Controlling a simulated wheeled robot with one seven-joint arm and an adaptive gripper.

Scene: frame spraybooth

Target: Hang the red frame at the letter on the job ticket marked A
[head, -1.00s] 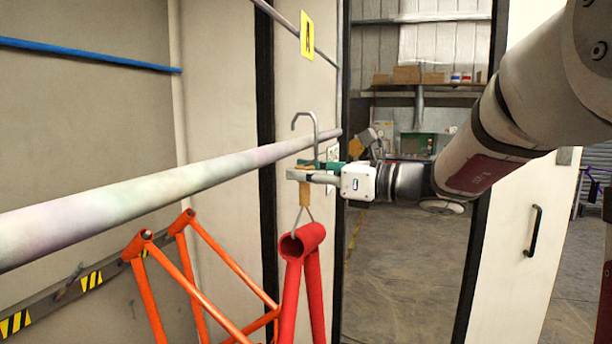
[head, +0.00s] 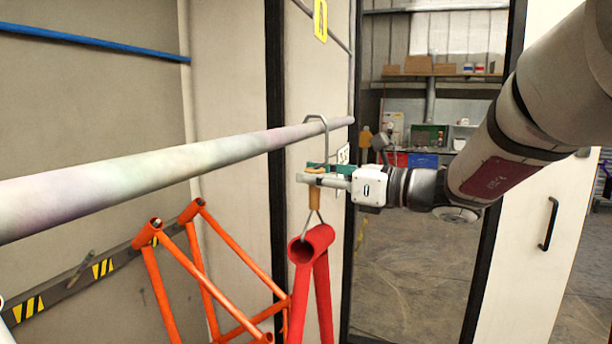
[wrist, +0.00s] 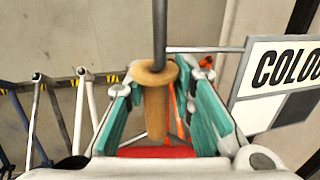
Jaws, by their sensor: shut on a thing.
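The red frame (head: 314,245) hangs below my gripper (head: 318,179) from a wire under a wooden-handled hook. My gripper is shut on the wooden handle (head: 314,198), which also shows between the green finger pads in the wrist view (wrist: 156,105). The metal hook (head: 317,117) rises above the handle, and its bend overlaps the far end of the pale rail (head: 170,165). I cannot tell whether it rests on the rail. A yellow tag marked A (head: 320,20) is above, cut by the top edge. In the wrist view the red frame (wrist: 155,152) shows only as a strip.
An orange frame (head: 190,265) stands left of the red one, close to it. A white sign reading "COLOU" (wrist: 285,70) is close right of the gripper. Pale and dark frame tubes (wrist: 60,115) show at left in the wrist view. A doorway opens behind.

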